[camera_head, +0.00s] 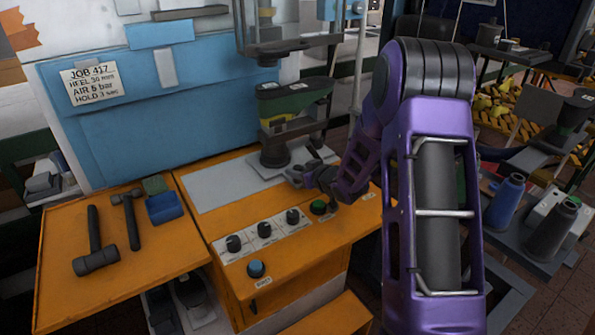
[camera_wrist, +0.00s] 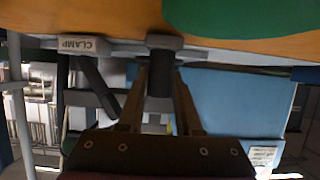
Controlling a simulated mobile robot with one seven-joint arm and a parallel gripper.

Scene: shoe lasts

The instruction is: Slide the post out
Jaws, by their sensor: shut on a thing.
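My gripper (camera_head: 302,176) is low over the console, just right of the dark round foot of the machine's stand (camera_head: 275,155). In the wrist view, my gripper's fingers (camera_wrist: 160,110) lie on both sides of a dark upright post (camera_wrist: 160,82) with a wider dark block (camera_wrist: 165,42) at one end. The gripper is shut on the post. A grey plate marked CLAMP (camera_wrist: 84,45) is beside it. The shoe last (camera_head: 292,98), green with a yellow lower part, sits on the machine above. In the head view, I cannot make out the held part of the post.
Black knobs (camera_head: 264,229), a blue button (camera_head: 256,268) and a green button (camera_head: 318,207) are on the orange console. A blue panel (camera_head: 170,120) stands behind.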

